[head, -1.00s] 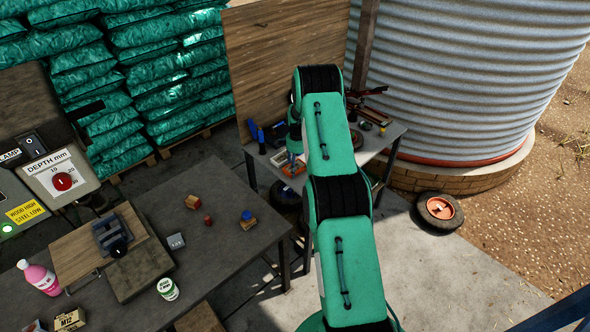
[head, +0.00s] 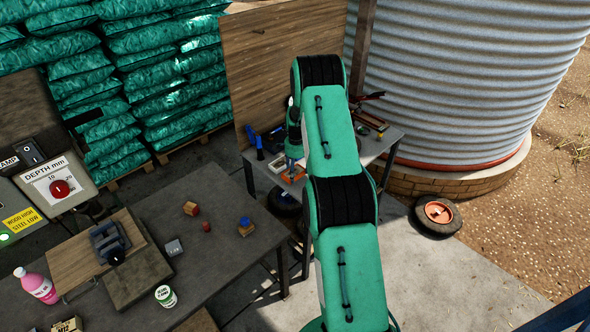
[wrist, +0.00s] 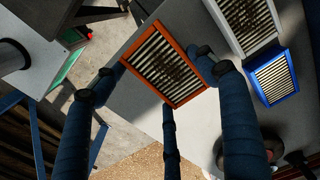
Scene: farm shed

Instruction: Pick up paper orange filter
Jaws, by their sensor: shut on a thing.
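The orange-framed paper filter (wrist: 164,66), with pale pleats, sits between the dark blue fingers of my gripper (wrist: 156,69) in the wrist view. The gripper is shut on it, with fingertips at its left and right edges and another finger by its lower edge. In the head view my gripper (head: 291,166) is small and partly hidden behind my arm, over the far bench. I cannot tell how far the filter is from the bench top.
A blue-framed filter (wrist: 273,76) and a white-framed filter (wrist: 243,20) lie close on the right in the wrist view. The far bench (head: 385,142) holds tools, with a wooden panel (head: 290,60) behind it. A nearer table (head: 195,250) holds small blocks and a clamp.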

